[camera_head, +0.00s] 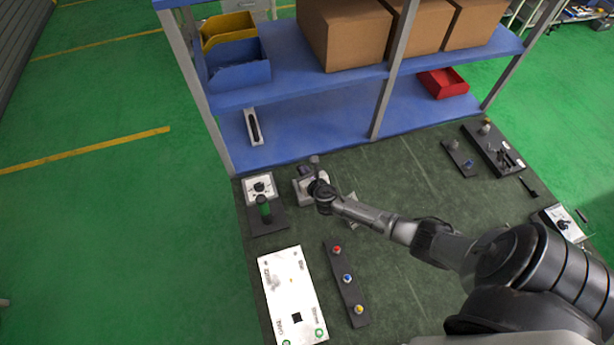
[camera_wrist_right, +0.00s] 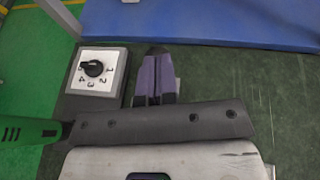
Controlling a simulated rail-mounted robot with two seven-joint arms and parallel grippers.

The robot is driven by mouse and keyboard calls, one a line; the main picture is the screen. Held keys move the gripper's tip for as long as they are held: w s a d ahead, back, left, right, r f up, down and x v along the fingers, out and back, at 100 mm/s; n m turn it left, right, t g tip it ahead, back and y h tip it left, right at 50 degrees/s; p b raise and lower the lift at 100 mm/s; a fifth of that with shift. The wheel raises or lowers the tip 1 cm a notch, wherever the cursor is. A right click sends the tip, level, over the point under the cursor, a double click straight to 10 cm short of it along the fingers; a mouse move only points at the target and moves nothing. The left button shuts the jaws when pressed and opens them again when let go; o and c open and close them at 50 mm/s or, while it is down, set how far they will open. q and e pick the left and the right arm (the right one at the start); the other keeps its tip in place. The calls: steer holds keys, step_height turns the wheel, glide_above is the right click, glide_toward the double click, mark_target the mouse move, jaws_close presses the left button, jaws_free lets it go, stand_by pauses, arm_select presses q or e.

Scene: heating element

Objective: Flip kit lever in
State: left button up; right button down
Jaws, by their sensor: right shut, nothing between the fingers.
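My right gripper (camera_head: 306,170) reaches over the far left part of the dark green table in the head view. In the right wrist view its two purple, dark-tipped fingers (camera_wrist_right: 156,52) lie together, shut and empty. A short grey upright piece with a rounded top (camera_head: 315,160) shows right beside the gripper; I cannot tell whether it is the kit lever or part of my arm. A pale edge (camera_wrist_right: 178,88) shows just right of the fingers, mostly hidden by them. No lever can be made out clearly. My left gripper is not in view.
A white panel (camera_head: 291,291) and a button strip (camera_head: 346,282) lie nearer. A blue shelf (camera_head: 290,104) borders the far side. The table middle right is mostly clear.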

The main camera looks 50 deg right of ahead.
steer(key=shift+w+d, duration=0.5)
steer(key=shift+w, duration=0.2)
steer(key=shift+f, duration=0.25)
steer(key=shift+s+r, duration=0.1)
steer(key=s+a+r+p, duration=0.1)
steer(key=s+r+p, duration=0.3)
steer(key=r+p, duration=0.5)
steer(key=shift+a+p, duration=0.15)
steer(key=shift+p, duration=0.3)
stand_by(0.4)
